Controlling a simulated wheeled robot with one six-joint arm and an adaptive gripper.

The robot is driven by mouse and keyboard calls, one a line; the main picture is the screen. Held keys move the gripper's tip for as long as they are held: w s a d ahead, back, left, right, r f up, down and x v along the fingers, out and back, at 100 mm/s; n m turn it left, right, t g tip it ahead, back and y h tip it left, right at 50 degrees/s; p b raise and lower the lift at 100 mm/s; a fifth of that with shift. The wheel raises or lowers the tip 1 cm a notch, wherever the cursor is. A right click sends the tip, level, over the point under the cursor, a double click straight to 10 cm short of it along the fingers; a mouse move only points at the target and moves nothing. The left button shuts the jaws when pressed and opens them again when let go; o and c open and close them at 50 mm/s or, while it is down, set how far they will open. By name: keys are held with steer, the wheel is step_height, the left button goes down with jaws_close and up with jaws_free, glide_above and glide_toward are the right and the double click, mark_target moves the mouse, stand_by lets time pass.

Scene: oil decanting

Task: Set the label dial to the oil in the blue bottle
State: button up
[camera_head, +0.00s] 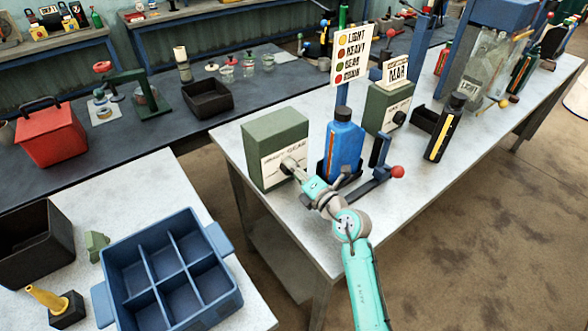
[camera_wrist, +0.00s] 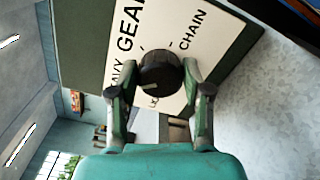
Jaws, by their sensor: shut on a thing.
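The label dial is a black round knob (camera_wrist: 160,70) on the white label face of a green box (camera_head: 275,138). In the wrist view the words GEAR and CHAIN show around the knob, with part of another word at the left; I cannot tell where the knob points. My gripper (camera_wrist: 158,82) has one finger on each side of the knob and is shut on it. The blue bottle (camera_head: 343,150) stands upright in a dark holder just right of the box.
A sign (camera_head: 352,55) lists LIGHT, HEAVY, GEAR and another line beside coloured dots. A second green box (camera_head: 388,108) with a dark knob stands behind the bottle. A red-knobbed lever (camera_head: 397,171) and a black bottle (camera_head: 445,128) are to the right. A blue divided crate (camera_head: 222,290) is front left.

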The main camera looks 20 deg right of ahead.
steer(key=shift+f+m, duration=0.1)
steer(key=shift+m, duration=0.3)
steer(key=o, duration=1.2)
steer(key=shift+c, duration=0.2)
steer(key=v, duration=1.2)
